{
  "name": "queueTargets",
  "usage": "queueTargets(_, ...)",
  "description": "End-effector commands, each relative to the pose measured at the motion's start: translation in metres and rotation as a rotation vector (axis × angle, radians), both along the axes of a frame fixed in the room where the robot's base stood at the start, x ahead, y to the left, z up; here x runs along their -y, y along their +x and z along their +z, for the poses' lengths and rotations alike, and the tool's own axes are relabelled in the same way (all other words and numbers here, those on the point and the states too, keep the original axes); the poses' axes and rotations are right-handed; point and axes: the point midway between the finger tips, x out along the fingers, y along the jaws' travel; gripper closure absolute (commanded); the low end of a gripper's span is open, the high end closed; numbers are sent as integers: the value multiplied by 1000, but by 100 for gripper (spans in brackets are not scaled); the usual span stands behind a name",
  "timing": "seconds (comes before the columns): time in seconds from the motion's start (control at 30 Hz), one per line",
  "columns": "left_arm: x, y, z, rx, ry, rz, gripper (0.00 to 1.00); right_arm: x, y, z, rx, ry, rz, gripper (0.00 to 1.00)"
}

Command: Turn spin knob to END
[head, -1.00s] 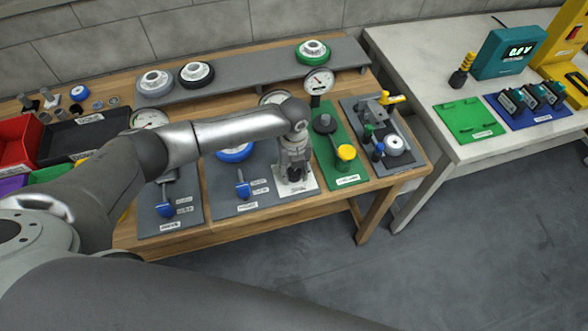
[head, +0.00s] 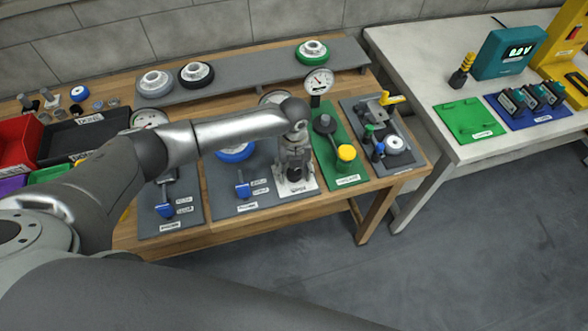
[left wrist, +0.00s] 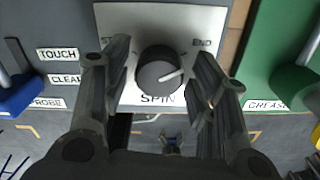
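The spin knob (left wrist: 160,72) is a round dark knob on a white plate (left wrist: 150,18) marked SPIN. Its white pointer line points right and slightly up, below the END mark (left wrist: 202,42) at the plate's upper right. The mark at the upper left is partly hidden by a finger; only "ST" shows. My left gripper (left wrist: 163,68) is open, with one finger on each side of the knob and a visible gap to it. In the head view, my left gripper (head: 293,165) is low over the white plate (head: 298,187). My right gripper is not in view.
A grey panel with a blue lever (head: 243,188) lies left of the plate. A green panel (head: 352,179) with a yellow knob (head: 346,152) and a gauge (head: 319,81) stands close on the right. The bench's front edge is just below the plate.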

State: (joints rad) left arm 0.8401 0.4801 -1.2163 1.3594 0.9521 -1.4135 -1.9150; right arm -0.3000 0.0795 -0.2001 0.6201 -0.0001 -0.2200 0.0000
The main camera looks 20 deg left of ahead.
Motion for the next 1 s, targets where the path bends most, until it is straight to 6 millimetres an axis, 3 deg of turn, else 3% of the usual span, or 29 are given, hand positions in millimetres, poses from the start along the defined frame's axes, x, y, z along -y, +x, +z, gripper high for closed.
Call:
queueTargets(0.3,0,-1,0,-2,1,1,42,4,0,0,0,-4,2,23)
queueTargets(0.43,0,0,10,0,-1,0,42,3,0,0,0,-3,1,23)
queueTargets(0.8,0,1,85,2,0,0,42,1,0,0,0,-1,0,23)
queueTargets(1.0,0,0,112,0,0,0,42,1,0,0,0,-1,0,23)
